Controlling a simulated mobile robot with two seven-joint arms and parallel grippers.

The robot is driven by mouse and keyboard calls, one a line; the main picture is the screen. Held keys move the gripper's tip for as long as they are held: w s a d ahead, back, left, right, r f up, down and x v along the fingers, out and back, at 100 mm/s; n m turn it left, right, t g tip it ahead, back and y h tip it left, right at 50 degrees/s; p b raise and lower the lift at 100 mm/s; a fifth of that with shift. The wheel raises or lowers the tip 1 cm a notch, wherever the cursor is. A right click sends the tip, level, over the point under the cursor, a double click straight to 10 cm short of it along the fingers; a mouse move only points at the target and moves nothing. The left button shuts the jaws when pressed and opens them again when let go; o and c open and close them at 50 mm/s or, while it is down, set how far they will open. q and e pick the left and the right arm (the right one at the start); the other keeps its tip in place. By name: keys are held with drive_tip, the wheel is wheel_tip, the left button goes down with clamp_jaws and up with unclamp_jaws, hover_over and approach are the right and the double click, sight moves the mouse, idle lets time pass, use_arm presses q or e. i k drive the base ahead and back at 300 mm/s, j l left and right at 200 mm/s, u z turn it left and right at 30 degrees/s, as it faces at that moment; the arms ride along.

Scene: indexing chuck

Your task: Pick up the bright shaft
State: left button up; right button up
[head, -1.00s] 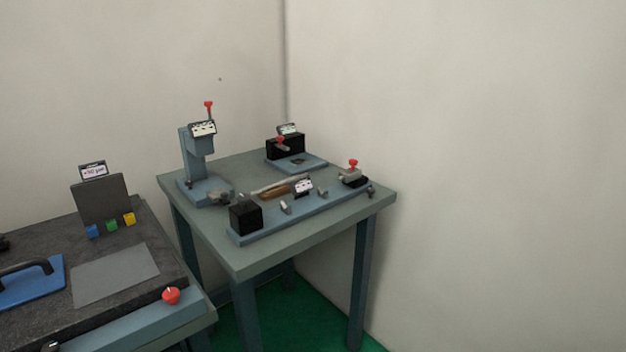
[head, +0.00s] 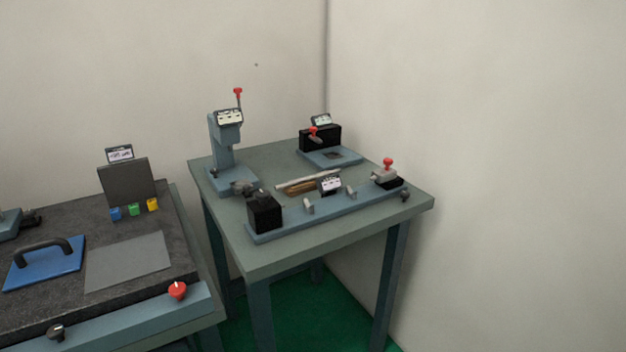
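The bright shaft (head: 308,179) is a thin, light grey rod lying on the grey-green table (head: 262,258), behind the long blue bench fixture. A brown, wood-coloured bar (head: 301,188) lies right beside it, on its near side. The small display on the fixture hides part of the right end of this pair. Neither of my grippers is in the head view.
On the table stand a press with a red-knobbed lever (head: 226,140), a black-blocked device (head: 320,140) and the long blue fixture (head: 330,217). A dark stone-topped bench (head: 75,285) with a blue handled plate (head: 45,262) is at left. Walls close off behind and right.

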sight(303, 180)
drive_tip(key=i+l, duration=0.15)
drive_tip(key=l, duration=0.15)
drive_tip(key=i+l+u, duration=0.1)
drive_tip(key=l, duration=0.2)
drive_tip(key=i+l, duration=0.2)
drive_tip(key=l, duration=0.15)
drive_tip(key=i+l+u, duration=0.1)
drive_tip(key=l, duration=0.2)
